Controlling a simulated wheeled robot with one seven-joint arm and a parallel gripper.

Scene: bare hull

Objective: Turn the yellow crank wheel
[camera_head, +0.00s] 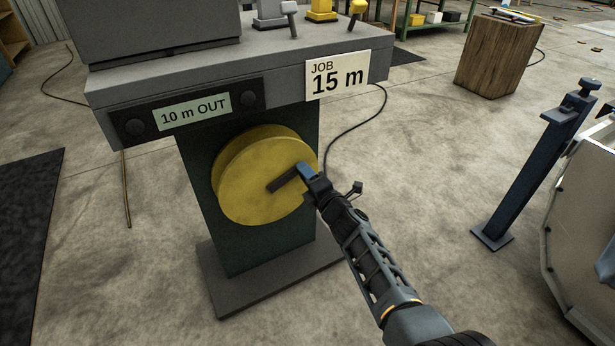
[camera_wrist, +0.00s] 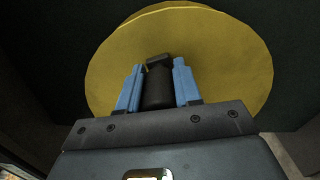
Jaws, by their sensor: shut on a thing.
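The yellow crank wheel (camera_head: 250,190) is a thick disc on the front of a dark green pedestal, under the console top. A dark handle (camera_head: 284,183) sticks out from its face, right of centre. My gripper (camera_head: 302,172) is at that handle, with my arm reaching in from the lower right. In the wrist view the wheel (camera_wrist: 215,60) fills the upper middle. The dark handle (camera_wrist: 158,85) stands between the two blue fingers of my gripper (camera_wrist: 157,88), which are closed on it. The handle's base is partly hidden.
The console display (camera_head: 192,111) reads "10 m OUT". A white card (camera_head: 337,76) reads "JOB 15 m". A blue post (camera_head: 530,165) and a pale panelled object (camera_head: 580,215) stand at right. A wooden block (camera_head: 500,55) is behind. Floor between is mostly clear, with a cable.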

